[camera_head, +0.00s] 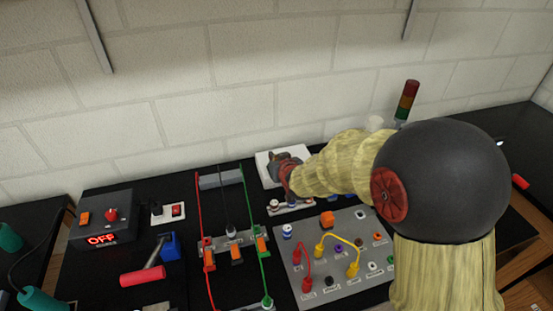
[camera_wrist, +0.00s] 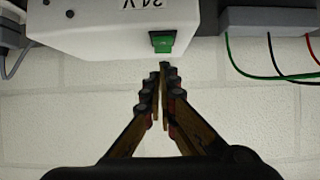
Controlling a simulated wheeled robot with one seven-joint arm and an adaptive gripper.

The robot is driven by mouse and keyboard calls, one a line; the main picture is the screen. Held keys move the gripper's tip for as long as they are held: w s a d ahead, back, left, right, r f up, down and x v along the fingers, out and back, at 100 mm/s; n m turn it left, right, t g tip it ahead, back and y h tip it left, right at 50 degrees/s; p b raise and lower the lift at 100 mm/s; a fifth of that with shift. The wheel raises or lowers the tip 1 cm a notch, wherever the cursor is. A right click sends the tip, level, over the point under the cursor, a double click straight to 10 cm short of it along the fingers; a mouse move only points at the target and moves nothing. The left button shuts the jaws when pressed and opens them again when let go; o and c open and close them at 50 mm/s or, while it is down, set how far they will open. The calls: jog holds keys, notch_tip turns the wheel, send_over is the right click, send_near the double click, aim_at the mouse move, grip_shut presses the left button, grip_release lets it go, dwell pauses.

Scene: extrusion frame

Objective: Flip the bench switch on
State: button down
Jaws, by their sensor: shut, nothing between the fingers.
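A white box (camera_wrist: 100,30) with upside-down lettering that looks like "24 V" fills the top of the wrist view. A green rocker switch (camera_wrist: 162,42) sits on its face. My gripper (camera_wrist: 163,68) is shut and empty, its fingertips just below the green switch in the picture; I cannot tell if they touch. In the head view the white box (camera_head: 264,170) stands at the back by the wall, partly hidden by my gripper (camera_head: 276,157). The green switch is hidden there. At the left, a black box (camera_head: 101,220) shows a red "OFF" display (camera_head: 101,239).
A grey panel (camera_head: 290,262) with coloured sockets and red and yellow leads lies in front of my arm. Terminal blocks with red, black and green wires (camera_head: 237,238) stand left of it. A red-handled tool (camera_head: 143,276) and a small red switch (camera_head: 176,210) are further left.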

jog(key=shift+w+f, duration=0.25)
jog(key=shift+f, duration=0.4)
jog(key=shift+w+a+g+p, duration=0.1)
jog(key=shift+w+g+p, duration=0.25)
jog(key=shift+p, duration=0.5)
jog(key=shift+s+f, duration=0.1)
jog(key=shift+f, duration=0.1)
jog(key=shift+s+f, duration=0.1)
jog(key=shift+s, duration=0.05)
jog(key=shift+s+d+f+b, duration=0.2)
jog(key=shift+s+b, duration=0.25)
jog(key=shift+s, duration=0.3)
